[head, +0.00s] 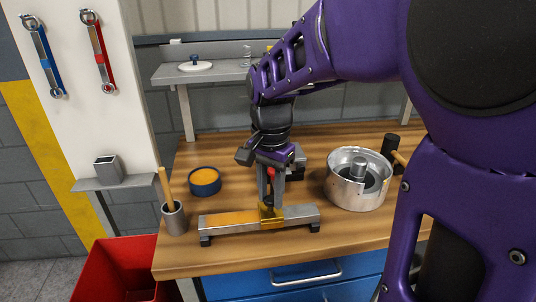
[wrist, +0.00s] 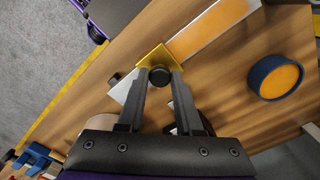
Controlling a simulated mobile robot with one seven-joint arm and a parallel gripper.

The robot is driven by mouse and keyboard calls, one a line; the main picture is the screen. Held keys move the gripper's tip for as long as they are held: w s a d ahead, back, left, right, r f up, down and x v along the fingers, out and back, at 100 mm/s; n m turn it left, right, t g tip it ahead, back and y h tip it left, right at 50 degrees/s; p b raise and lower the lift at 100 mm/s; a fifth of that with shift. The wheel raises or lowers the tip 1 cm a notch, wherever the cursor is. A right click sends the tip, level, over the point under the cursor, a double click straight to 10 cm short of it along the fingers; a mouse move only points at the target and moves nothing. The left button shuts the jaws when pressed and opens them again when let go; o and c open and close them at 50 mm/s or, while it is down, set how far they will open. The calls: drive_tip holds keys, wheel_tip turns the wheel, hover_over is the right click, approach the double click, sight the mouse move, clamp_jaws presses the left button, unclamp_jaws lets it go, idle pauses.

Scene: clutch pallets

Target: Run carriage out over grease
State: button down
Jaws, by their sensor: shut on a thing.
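A grey metal rail (head: 300,214) lies on the bench on dark feet. A yellow carriage (head: 271,217) sits on it, right of the middle in the head view; it also shows in the wrist view (wrist: 150,56). Orange grease (head: 234,218) coats the rail's top left of the carriage, and shows as an orange strip in the wrist view (wrist: 212,25). My gripper (head: 268,198) comes down from above. Its fingers are shut on the carriage's dark knob (wrist: 160,76). The carriage's underside is hidden.
A blue tin of orange grease (head: 205,182) stands behind the rail's left end. A grey cup with a wooden handle (head: 174,217) is near that end. A round metal housing (head: 357,190) stands to the right. A red bin (head: 115,270) is below the bench's left edge.

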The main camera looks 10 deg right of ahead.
drive_tip(key=a, duration=0.7)
drive_tip(key=shift+p, duration=0.35)
drive_tip(key=c, duration=0.6)
unclamp_jaws()
wheel_tip(320, 180, up, 18)
drive_tip(key=p, duration=0.3)
drive_tip(key=shift+f+p, duration=0.25)
drive_tip(key=shift+p, duration=0.05)
